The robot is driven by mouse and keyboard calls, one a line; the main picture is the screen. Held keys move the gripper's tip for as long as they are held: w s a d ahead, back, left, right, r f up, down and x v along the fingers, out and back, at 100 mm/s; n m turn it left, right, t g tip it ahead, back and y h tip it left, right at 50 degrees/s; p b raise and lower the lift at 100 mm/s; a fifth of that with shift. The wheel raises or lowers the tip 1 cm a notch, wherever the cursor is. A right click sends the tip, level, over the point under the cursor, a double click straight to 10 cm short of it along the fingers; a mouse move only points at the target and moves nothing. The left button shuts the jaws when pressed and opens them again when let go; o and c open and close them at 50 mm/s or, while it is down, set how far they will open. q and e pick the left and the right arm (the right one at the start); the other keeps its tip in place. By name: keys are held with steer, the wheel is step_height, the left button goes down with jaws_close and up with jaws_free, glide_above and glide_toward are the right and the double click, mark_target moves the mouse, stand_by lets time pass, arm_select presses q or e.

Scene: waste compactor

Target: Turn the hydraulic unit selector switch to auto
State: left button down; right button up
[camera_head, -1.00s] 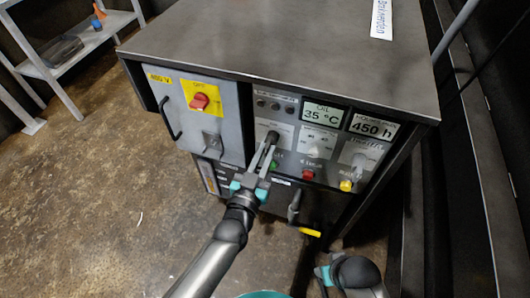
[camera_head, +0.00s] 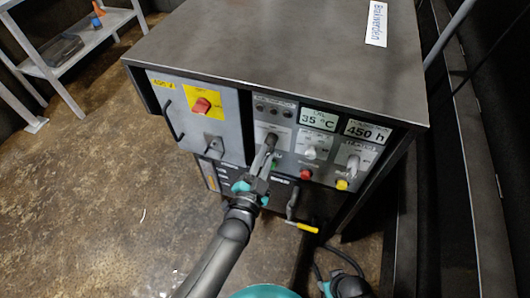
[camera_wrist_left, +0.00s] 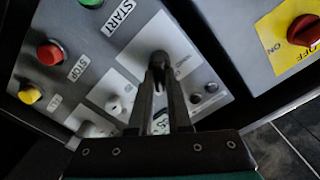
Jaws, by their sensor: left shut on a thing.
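The hydraulic unit (camera_head: 280,62) is a dark metal cabinet with a grey control panel on its front. A dark selector switch (camera_wrist_left: 158,62) sits on a white plate in the middle of the panel, below a row of small dark indicators. My left gripper (camera_head: 269,146) is at this switch, and its fingers are shut on the knob. In the left wrist view the two fingers (camera_wrist_left: 160,88) reach up to the knob from both sides. The plate's lettering is too small to read. My right gripper (camera_head: 328,287) is at the bottom edge, mostly cut off.
A red rotary switch (camera_head: 202,105) on a yellow plate is at left. A red button (camera_head: 306,174), a yellow button (camera_head: 342,184), white knobs and a yellow-tipped lever (camera_head: 307,228) are close to my left gripper. A shelf (camera_head: 75,60) stands far left; floor is open there.

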arm_select(q)
steer(key=shift+m, duration=0.6)
arm_select(e)
steer(key=shift+s+d+f, duration=0.15)
steer(key=shift+s+f, duration=0.05)
steer(key=shift+s, duration=0.05)
steer(key=shift+f, duration=0.1)
arm_select(q)
steer(key=c, duration=0.9)
jaws_free()
steer(key=shift+o, duration=0.2)
steer(key=shift+s, duration=0.1)
steer(key=p+v, duration=0.4)
steer(key=v, duration=1.1)
arm_select(e)
steer(key=s+d+f, duration=0.2)
steer(key=s+d, duration=0.3)
steer(key=s, duration=0.1)
steer(key=shift+s+f+h, duration=0.25)
steer(key=shift+s+h, duration=0.05)
steer(key=shift+s, duration=0.05)
